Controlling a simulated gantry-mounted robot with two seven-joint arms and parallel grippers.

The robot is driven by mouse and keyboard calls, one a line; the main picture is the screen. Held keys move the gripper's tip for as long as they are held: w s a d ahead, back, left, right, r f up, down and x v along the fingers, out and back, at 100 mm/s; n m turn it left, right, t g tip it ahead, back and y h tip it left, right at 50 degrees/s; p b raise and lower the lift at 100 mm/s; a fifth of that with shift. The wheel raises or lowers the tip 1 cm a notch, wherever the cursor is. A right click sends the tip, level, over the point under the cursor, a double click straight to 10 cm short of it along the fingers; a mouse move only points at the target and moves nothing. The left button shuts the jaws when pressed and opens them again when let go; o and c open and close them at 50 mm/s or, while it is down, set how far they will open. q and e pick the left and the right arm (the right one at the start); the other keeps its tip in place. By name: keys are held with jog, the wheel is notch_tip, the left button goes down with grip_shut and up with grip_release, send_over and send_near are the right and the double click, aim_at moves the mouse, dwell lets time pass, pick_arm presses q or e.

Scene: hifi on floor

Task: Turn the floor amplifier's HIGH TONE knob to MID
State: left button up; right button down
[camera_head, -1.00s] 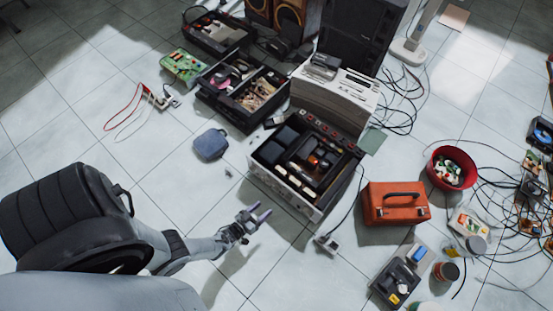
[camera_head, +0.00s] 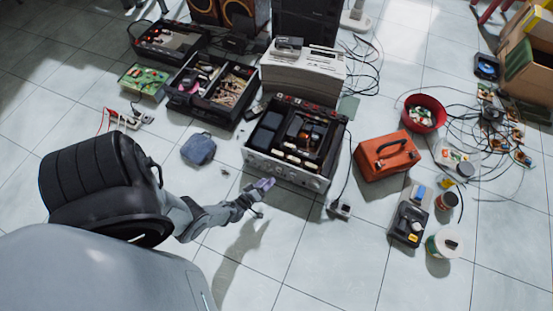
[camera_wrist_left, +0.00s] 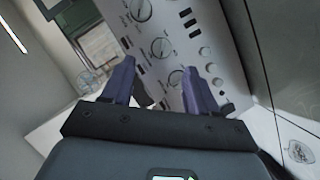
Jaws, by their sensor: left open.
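The floor amplifier (camera_head: 256,162) stands on the tiles with its top open and its silver front facing me. My left gripper (camera_head: 265,186) is just in front of the left half of that front. In the left wrist view the amplifier's front panel (camera_wrist_left: 205,35) runs obliquely, with several round knobs and small buttons. My left gripper (camera_wrist_left: 158,85) is open there, its purple fingers apart, and a knob (camera_wrist_left: 175,78) shows between them. It is not clear that either finger touches it. The knob labels are too small to read. My right gripper is not in view.
A blue pouch (camera_head: 198,148) lies left of the amplifier. An orange case (camera_head: 386,156) and a small plug box (camera_head: 341,208) are on its right. Tool trays and a beige unit (camera_head: 303,72) stand behind. The tiles in front are clear.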

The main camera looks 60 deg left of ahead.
aim_at(279, 170)
pick_arm(q)
jog(key=b+x, duration=0.2)
jog(key=x, duration=0.5)
jog(key=shift+b, duration=0.4)
jog(key=shift+s+f, duration=0.1)
jog(key=shift+s, duration=0.1)
jog(key=c, duration=1)
jog(key=shift+c, duration=0.2)
